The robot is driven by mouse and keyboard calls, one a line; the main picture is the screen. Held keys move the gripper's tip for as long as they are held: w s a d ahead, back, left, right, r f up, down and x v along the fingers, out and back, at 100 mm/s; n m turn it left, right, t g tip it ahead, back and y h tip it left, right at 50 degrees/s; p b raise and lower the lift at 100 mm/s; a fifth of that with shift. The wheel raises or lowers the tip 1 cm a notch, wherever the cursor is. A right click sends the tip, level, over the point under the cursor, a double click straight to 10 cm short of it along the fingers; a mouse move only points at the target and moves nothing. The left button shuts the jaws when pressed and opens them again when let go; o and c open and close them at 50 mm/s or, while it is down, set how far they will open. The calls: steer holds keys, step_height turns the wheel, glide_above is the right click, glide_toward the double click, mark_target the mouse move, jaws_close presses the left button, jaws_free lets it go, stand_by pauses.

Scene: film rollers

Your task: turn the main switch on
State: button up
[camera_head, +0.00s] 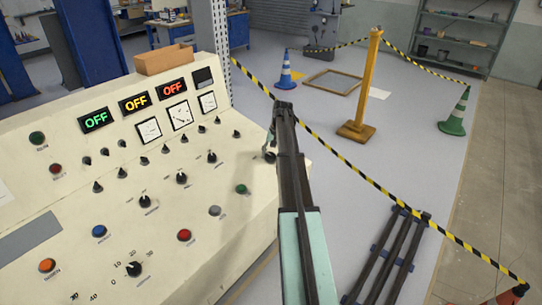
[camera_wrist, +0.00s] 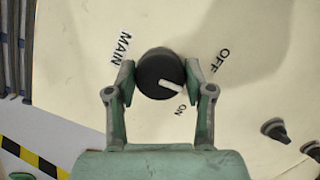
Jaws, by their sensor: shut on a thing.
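The main switch (camera_wrist: 158,72) is a round black knob with a white pointer mark, seen in the wrist view beside the printed words MAIN, OFF and ON. The pointer lies between OFF and ON, nearer ON. My gripper (camera_wrist: 160,78) is shut on the knob, one finger on each side. In the head view my gripper (camera_head: 270,148) is at the right end of the cream control panel (camera_head: 240,215), and the knob is mostly hidden there. Three displays, green (camera_head: 96,120), yellow (camera_head: 135,103) and red (camera_head: 173,89), all read OFF.
Other small black knobs (camera_wrist: 275,130) sit at the lower right of the wrist view. Several coloured buttons and dials cover the panel to the left. A yellow-black barrier tape (camera_head: 345,160) and a dark rack (camera_head: 390,255) are to the right of my arm.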

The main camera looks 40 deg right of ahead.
steer(key=m, duration=0.4)
steer(key=shift+s+f+t+y, duration=0.1)
steer(key=shift+t+y, duration=0.2)
steer(key=shift+t, duration=0.1)
steer(key=shift+m+t, duration=0.4)
steer(key=shift+m, duration=1.5)
steer(key=o, duration=1.2)
steer(key=shift+c, duration=0.2)
steer(key=shift+p, duration=0.3)
steer(key=v, duration=1.2)
